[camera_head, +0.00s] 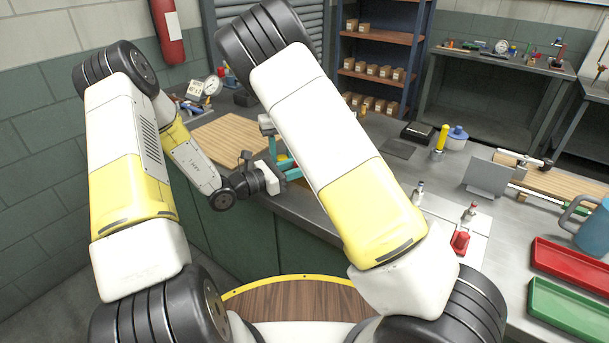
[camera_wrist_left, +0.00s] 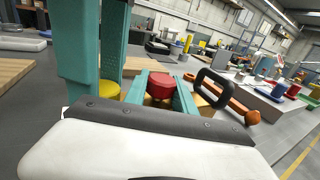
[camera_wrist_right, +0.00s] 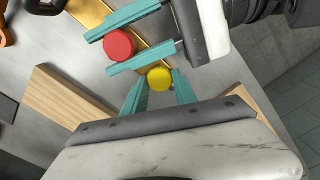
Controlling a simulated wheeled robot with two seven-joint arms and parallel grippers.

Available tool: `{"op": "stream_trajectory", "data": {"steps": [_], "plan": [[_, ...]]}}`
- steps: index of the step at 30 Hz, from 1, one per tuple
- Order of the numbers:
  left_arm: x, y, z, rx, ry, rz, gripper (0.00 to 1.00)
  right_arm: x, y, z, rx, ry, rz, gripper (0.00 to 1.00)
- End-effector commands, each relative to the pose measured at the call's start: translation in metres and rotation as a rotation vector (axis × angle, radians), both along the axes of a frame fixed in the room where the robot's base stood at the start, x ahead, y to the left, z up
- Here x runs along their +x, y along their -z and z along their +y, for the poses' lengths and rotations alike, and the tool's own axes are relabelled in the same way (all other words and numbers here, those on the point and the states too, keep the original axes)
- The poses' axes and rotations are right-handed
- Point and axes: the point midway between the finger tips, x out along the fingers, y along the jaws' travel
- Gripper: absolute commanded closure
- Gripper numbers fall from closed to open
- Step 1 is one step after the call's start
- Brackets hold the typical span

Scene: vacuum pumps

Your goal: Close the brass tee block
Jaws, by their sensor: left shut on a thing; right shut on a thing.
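The brass tee block (camera_wrist_right: 152,56) lies partly hidden under two round knobs in the right wrist view. Its red knob (camera_wrist_right: 118,44) sits between the teal fingers of my left gripper (camera_wrist_right: 100,54), which is shut on it. The red knob also shows in the left wrist view (camera_wrist_left: 160,86). The yellow knob (camera_wrist_right: 159,78) sits between the fingers of my right gripper (camera_wrist_right: 158,88), which is shut on it. In the left wrist view the yellow knob (camera_wrist_left: 109,90) is partly behind a teal finger. In the head view my right arm hides most of this.
A wooden board (camera_head: 228,138) lies beside the block on the grey bench. An orange-handled tool (camera_wrist_left: 232,102) and a black loop (camera_wrist_left: 214,86) are close by. To the right stand a yellow-handled tool (camera_head: 442,138), red tray (camera_head: 575,268) and green tray (camera_head: 568,312).

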Motion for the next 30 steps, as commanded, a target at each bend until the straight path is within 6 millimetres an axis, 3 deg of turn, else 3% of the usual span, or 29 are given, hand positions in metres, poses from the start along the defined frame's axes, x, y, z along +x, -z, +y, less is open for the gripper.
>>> {"op": "stream_trajectory", "data": {"steps": [4,8,9,12,23,30], "plan": [[0.0,0.0,-0.001,0.0,0.001,-0.001,1.0,-0.001,0.0,0.002,0.004,0.229,0.002,1.0],[0.0,0.0,-0.001,0.0,0.001,-0.001,1.0,-0.001,0.0,0.002,0.003,0.227,0.001,1.0],[0.0,0.0,-0.001,0.0,0.001,-0.001,1.0,-0.001,0.0,0.002,0.003,0.227,0.001,0.65],[0.0,-0.001,-0.001,0.0,0.001,-0.001,1.0,0.0,0.0,0.002,0.003,0.226,0.001,0.45],[0.0,-0.001,0.0,-0.001,0.001,-0.002,1.0,0.0,-0.002,0.001,0.003,0.226,-0.001,0.45],[0.0,-0.001,0.0,-0.001,0.0,-0.002,1.0,0.001,-0.029,0.001,0.005,0.225,-0.002,0.45]]}}
